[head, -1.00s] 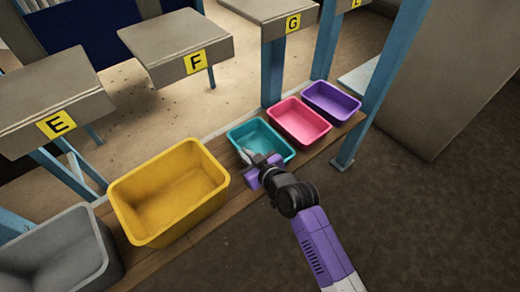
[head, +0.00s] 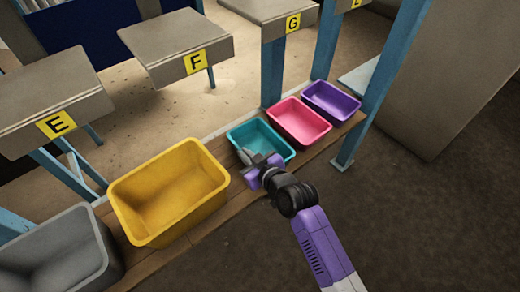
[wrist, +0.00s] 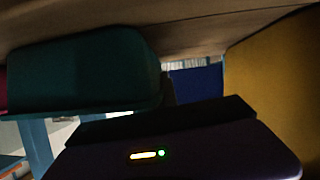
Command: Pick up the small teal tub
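The small teal tub (head: 268,133) stands on the wooden plank shelf, between the yellow tub and the pink tub. It looks empty. My gripper (head: 248,156) is at its near left corner, with a grey finger overlapping the tub's rim in the head view. In the wrist view the dark teal tub (wrist: 85,70) fills the upper left, close to the purple gripper body. That view is dim, and the fingertips are mostly hidden. I cannot tell whether the fingers are closed on the rim.
A large yellow tub (head: 170,236) stands just left, and a grey tub (head: 105,265) beyond it. A pink tub (head: 318,140) and a purple tub (head: 352,114) stand right. A blue post (head: 374,95) rises at the plank's right end. The wooden plank (head: 208,222) borders open floor.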

